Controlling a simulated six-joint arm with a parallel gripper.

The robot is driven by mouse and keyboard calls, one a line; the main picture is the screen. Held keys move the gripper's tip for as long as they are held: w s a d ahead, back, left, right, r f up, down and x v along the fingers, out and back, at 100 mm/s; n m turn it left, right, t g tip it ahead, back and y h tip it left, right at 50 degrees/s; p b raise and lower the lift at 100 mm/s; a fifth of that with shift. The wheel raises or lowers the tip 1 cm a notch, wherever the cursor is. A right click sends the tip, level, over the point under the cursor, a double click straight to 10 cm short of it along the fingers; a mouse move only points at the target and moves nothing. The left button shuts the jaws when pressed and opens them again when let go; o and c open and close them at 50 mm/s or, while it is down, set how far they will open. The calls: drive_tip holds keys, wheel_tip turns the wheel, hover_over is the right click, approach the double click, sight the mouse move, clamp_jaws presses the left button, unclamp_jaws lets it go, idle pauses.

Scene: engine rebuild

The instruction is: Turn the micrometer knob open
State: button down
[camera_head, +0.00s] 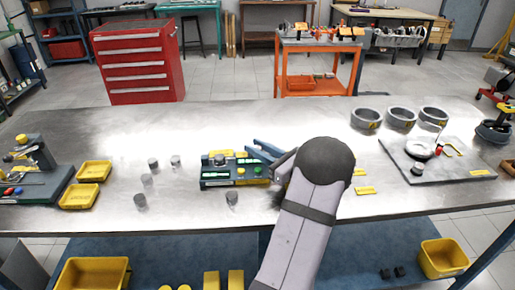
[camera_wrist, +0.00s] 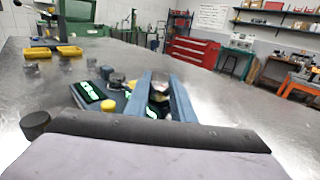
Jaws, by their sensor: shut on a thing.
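A blue-grey gauge fixture (camera_head: 235,180) with green panels and a yellow button stands mid-table, and it also shows in the wrist view (camera_wrist: 108,100). My gripper (camera_head: 252,148) reaches over its right rear end. In the wrist view, the two blue fingers of my gripper (camera_wrist: 161,78) are closed around a small silver and dark round part (camera_wrist: 158,92), which looks like the micrometer knob. The fingers hide much of it. In the head view my arm and fingers cover it, so its turn angle cannot be told.
Several grey cylinders (camera_head: 153,163) stand left and in front of the fixture. Yellow trays (camera_head: 80,197) lie farther left. Three metal rings (camera_head: 401,118) and a grey board (camera_head: 440,160) with parts are at right. Bare tabletop lies behind the fixture.

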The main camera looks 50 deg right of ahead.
drive_tip(key=shift+m+h, duration=0.3)
drive_tip(key=shift+h, duration=0.1)
drive_tip(key=m+h+b, duration=0.1)
drive_tip(key=h, duration=0.1)
drive_tip(key=m+g+h+b, duration=0.1)
drive_tip(key=h+b, duration=0.1)
drive_tip(key=m+h+b, duration=0.1)
drive_tip(key=m+h, duration=0.1)
drive_tip(key=shift+a+f+g, duration=0.15)
drive_tip(key=shift+f+g, duration=0.1)
drive_tip(key=shift+g, duration=0.05)
drive_tip(key=m+g+h+b, duration=0.1)
drive_tip(key=h+b, duration=0.1)
drive_tip(key=shift+m+b, duration=0.3)
drive_tip(key=shift+r+m+g+h+b, duration=0.15)
drive_tip(key=shift+m+g+h+b, duration=0.4)
drive_tip(key=shift+h, duration=0.25)
drive_tip(key=shift+r, duration=0.1)
drive_tip(key=c, duration=1.5)
unclamp_jaws()
